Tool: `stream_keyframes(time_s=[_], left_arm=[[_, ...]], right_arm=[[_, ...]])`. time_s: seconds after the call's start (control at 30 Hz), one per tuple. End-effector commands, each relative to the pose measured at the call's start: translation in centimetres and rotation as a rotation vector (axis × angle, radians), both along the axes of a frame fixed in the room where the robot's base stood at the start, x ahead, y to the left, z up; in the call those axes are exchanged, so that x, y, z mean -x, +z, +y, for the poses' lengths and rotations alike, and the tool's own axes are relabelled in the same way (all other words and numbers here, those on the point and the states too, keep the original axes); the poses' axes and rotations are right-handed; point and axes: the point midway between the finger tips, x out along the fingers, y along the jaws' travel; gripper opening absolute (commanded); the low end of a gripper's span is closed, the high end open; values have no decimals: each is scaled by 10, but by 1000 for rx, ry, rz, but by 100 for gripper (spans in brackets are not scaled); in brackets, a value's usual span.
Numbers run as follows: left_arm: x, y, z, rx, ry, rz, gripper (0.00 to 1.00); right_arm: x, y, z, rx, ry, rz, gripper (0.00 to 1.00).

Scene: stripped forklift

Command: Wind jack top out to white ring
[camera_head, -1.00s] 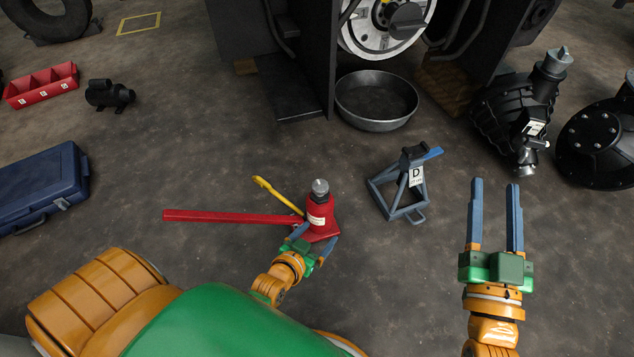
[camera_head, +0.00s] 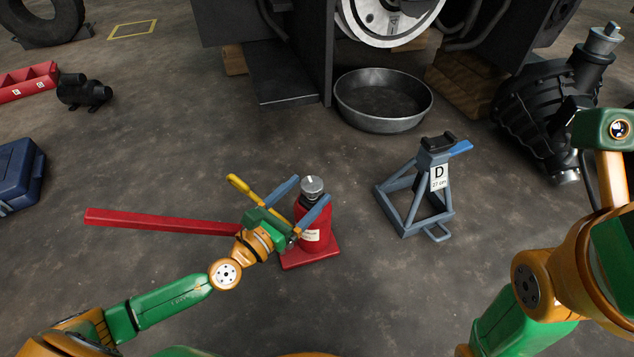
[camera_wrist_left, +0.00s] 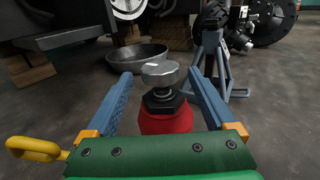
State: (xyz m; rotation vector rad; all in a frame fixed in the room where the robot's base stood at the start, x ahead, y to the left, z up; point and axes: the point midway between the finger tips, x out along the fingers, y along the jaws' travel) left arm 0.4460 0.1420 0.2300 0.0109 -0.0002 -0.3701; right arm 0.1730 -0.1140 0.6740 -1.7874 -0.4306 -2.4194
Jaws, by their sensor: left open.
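The red bottle jack (camera_head: 312,232) stands upright on the floor, its silver round top (camera_head: 312,185) above a dark collar. In the left wrist view the silver top (camera_wrist_left: 160,73) sits just above a black nut (camera_wrist_left: 163,101) on the red body (camera_wrist_left: 166,121). No white ring can be made out. My left gripper (camera_head: 312,190) is open, with one blue finger on each side of the jack's top. In the wrist view both fingers stand apart from the top, with visible gaps. My right arm shows at the right edge, but its fingers are not in view.
A long red handle (camera_head: 165,221) and a yellow lever (camera_head: 243,187) lie beside the jack. A blue-grey jack stand (camera_head: 392,205) marked D stands to its right. A metal pan (camera_head: 384,120) and the forklift (camera_head: 325,60) are behind. Floor in front is clear.

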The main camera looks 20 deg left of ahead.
Motion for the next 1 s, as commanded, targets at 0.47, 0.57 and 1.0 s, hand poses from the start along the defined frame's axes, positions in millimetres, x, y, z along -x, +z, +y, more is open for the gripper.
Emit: stream_keyframes(time_s=[0.47, 0.57, 1.0], left_arm=[[-57, 3, -22, 7, 0, 3, 89], [-57, 3, -22, 8, 1, 3, 89], [-56, 3, -22, 10, 3, 4, 3]], right_arm=[[0, 0, 0, 0, 0, 2, 50], [0, 0, 1, 1, 0, 3, 50], [0, 1, 0, 1, 0, 3, 50]])
